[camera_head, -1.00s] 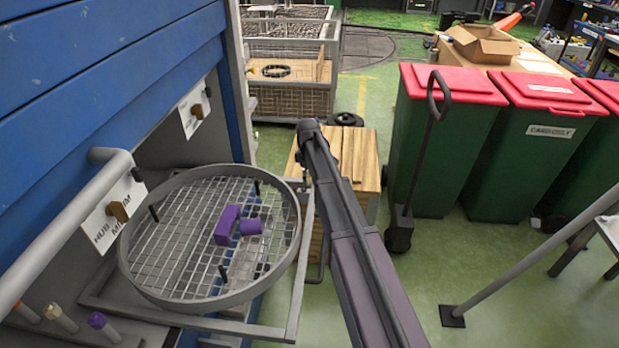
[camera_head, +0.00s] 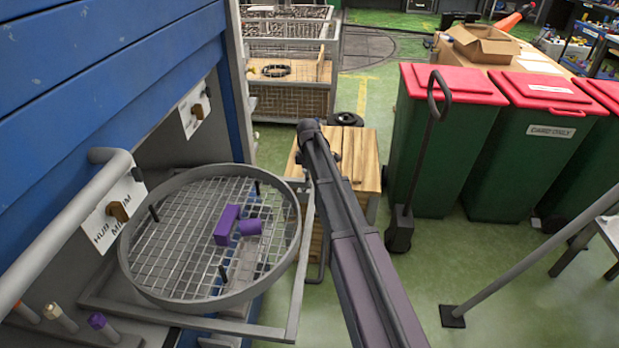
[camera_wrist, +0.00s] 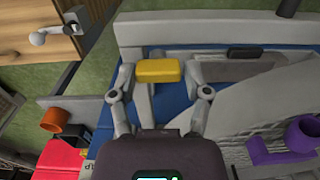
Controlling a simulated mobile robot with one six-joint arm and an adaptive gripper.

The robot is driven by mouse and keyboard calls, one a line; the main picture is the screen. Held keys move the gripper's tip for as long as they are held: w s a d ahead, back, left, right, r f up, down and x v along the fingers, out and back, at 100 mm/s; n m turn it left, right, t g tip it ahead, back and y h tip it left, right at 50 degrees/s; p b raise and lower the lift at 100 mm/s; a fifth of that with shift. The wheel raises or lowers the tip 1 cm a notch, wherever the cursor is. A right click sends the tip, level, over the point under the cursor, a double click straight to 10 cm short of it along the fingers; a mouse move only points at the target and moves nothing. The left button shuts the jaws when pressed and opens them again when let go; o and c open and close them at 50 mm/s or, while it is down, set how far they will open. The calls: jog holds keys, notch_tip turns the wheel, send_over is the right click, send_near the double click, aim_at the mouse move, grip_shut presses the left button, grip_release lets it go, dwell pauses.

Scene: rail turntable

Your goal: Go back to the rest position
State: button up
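My gripper (camera_wrist: 160,70) shows in the wrist view with its two grey fingers spread apart. A yellow block (camera_wrist: 158,71) appears between the fingertips, with narrow gaps at its sides. I cannot tell its distance from the fingers. My arm extends up the middle of the head view, to the right of the round mesh turntable (camera_head: 292,250). My gripper is hidden or not discernible there. A purple piece (camera_head: 228,225) with a short cylindrical part lies on the mesh. A purple part (camera_wrist: 292,145) also shows at the right of the wrist view.
A blue cabinet (camera_head: 90,90) stands left of the turntable. A wooden crate (camera_head: 365,155) stands behind my arm. Green bins (camera_head: 435,150) with red lids and a dark upright handle (camera_head: 400,225) stand to the right.

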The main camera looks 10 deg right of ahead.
jog(key=shift+o, duration=1.4)
